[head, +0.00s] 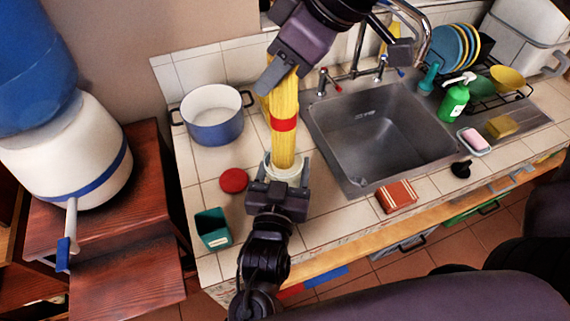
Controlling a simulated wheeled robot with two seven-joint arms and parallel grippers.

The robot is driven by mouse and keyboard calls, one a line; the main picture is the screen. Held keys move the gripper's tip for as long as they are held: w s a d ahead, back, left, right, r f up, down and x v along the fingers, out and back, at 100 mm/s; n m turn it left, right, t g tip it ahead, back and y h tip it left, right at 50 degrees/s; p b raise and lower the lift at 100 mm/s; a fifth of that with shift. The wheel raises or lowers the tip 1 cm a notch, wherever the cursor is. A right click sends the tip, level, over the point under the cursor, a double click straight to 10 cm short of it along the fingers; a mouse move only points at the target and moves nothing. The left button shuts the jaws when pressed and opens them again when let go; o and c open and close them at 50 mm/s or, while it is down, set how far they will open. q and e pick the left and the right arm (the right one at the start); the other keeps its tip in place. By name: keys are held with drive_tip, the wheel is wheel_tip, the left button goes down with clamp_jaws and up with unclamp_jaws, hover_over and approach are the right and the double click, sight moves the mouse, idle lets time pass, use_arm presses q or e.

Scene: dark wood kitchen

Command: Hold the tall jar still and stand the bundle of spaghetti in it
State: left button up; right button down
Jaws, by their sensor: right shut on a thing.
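The yellow spaghetti bundle (285,105) has a red band round it and stands nearly upright. My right gripper (274,82), reaching in from the top, is shut on its upper part. The tall jar (287,176) shows only as a pale rim and a bit of wall below the bundle. The bundle's lower end overlaps the jar's mouth; I cannot tell how deep it goes. My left gripper (280,172), coming up from the bottom, has its fingers on either side of the jar. Its palm hides much of the jar, and I cannot tell whether the fingers press on it.
A blue-and-white pot (214,128) stands behind left. A red disc (233,180) and a teal container (213,229) lie left of the jar. The sink (375,135) is to the right, with a reddish-brown box (397,196) at its front. Some tiles between are clear.

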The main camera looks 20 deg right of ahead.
sight(278, 124)
drive_tip(key=shift+f, duration=5.15)
drive_tip(key=c, duration=0.9)
unclamp_jaws()
drive_tip(key=v, duration=1.2)
use_arm(q)
drive_tip(key=o, duration=1.2)
drive_tip(key=shift+c, duration=0.2)
